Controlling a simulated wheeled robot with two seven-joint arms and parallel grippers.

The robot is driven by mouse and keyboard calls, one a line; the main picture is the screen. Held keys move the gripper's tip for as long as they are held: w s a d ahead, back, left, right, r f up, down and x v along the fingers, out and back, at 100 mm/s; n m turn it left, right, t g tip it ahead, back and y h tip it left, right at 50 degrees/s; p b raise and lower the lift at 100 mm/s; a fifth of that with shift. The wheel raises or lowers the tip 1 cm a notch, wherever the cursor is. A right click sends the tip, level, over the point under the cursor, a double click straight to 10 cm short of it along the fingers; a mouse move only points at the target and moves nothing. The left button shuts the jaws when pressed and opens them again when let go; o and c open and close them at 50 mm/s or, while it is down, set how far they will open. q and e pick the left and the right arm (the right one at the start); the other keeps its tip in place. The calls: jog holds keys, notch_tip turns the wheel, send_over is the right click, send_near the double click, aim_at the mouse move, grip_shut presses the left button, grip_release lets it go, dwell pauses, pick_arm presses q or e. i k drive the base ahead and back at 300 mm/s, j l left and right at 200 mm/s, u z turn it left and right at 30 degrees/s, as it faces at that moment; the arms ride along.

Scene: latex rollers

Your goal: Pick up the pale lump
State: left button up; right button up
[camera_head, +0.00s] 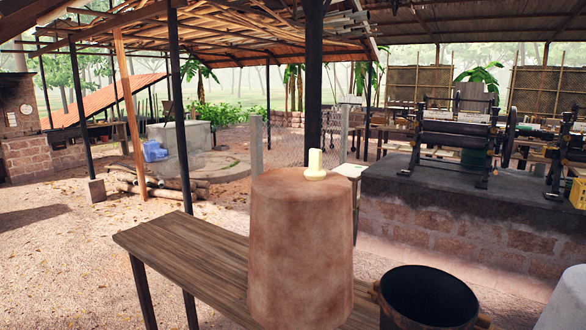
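A small pale yellow lump (315,166) stands on the flat top of a large reddish-brown drum-shaped block (300,245). The lump has a wider base and a narrower upright top. The block stands at the wooden bench, in the middle of the view, and hides part of it. Neither of my grippers shows in the head view, and nothing touches the lump.
The wooden bench (185,250) runs from the left to behind the block. A dark open pot (428,300) stands right of the block. Metal rollers (455,135) sit on a brick-sided platform (450,235) behind. A dark post rises behind the lump. Open gravel lies left.

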aim_at(314, 172)
jog(key=z, duration=0.35)
jog(key=i+j+z, duration=0.15)
jog(key=j+z, duration=0.2)
jog(key=i+j+z, duration=0.1)
jog(key=j+z, duration=0.55)
